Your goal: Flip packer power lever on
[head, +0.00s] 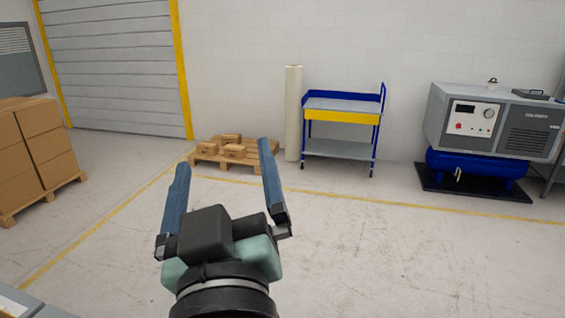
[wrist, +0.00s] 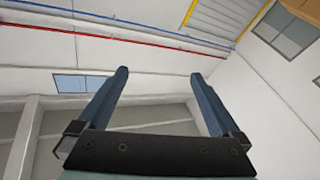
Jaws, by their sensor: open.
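My gripper (head: 223,158) is raised in front of the head camera with its two blue fingers spread apart and nothing between them. In the wrist view my gripper (wrist: 158,76) is also open and empty, pointing up toward the upper wall and ceiling. I cannot make out a packer or its power lever in either view. A grey and blue compressor-like machine (head: 490,125) with a small panel and gauge stands at the right by the back wall, well away from my gripper.
A blue cart (head: 340,148) and an upright white roll (head: 293,115) stand at the back wall. Stacked cartons (head: 45,145) stand at the left. A grey surface (head: 25,305) shows at bottom left. The floor (head: 390,255) ahead is clear.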

